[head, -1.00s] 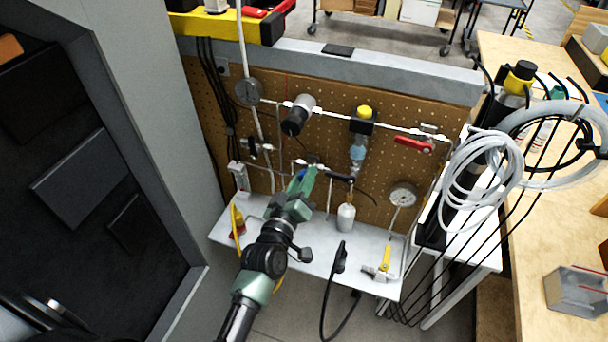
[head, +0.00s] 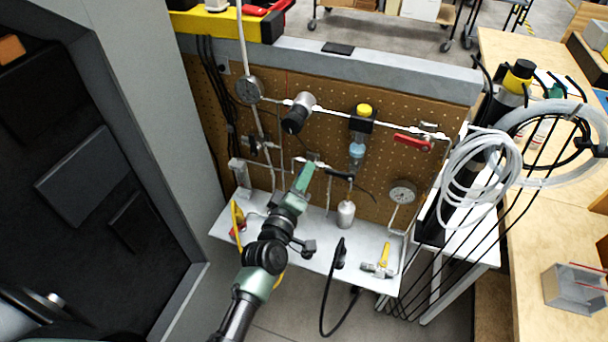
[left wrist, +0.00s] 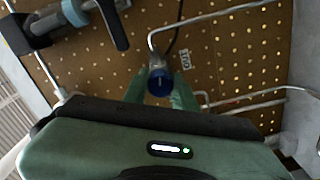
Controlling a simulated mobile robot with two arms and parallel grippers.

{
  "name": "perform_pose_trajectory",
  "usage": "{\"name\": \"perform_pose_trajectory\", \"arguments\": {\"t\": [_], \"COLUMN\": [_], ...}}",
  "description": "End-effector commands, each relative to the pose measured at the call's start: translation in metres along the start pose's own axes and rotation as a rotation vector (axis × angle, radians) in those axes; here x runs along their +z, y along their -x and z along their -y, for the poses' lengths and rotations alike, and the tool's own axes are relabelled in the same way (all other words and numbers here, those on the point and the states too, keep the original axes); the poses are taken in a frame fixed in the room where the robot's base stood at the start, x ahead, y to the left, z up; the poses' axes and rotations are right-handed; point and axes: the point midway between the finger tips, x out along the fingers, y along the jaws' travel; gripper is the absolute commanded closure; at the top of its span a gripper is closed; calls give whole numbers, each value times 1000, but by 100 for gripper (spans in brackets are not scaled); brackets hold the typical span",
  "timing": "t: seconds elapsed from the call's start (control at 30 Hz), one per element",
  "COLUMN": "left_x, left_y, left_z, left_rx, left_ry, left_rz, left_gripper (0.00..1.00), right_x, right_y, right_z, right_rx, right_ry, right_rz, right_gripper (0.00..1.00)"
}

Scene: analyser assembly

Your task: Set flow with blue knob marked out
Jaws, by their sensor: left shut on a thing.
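The blue knob (left wrist: 160,83) shows in the left wrist view, on a metal fitting in front of the pegboard. A small tag (left wrist: 184,59) that reads as OUT sits beside it. My left gripper (left wrist: 160,95) has its green fingers on either side of the knob and is shut on it. In the head view my left gripper (head: 304,172) reaches to the lower middle of the pegboard and hides the knob. My right gripper is not in view.
The pegboard (head: 385,165) carries pipes, a gauge (head: 249,90), a black regulator knob (head: 293,122) and a red-handled valve (head: 412,142). Coiled tubing (head: 480,170) hangs at the right.

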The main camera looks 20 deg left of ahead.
Motion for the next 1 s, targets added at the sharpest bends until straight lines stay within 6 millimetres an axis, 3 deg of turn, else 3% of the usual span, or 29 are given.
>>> {"name": "perform_pose_trajectory", "arguments": {"t": [0.17,0.2,0.27,0.63,1.0], "left_x": [-1,-1,-1,0,1], "left_y": [0,0,0,4,62], "left_z": [0,0,0,1,3], "left_rx": [1,1,1,0,-1], "left_ry": [-1,-1,-1,-1,-1], "left_rz": [-2,-2,-2,-1,0], "left_gripper": [100,65,51,51,51], "right_x": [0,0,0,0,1], "right_y": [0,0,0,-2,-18], "right_z": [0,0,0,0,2], "right_rx": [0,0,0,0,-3], "right_ry": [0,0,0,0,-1], "right_rz": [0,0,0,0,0], "right_gripper": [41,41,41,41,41]}}
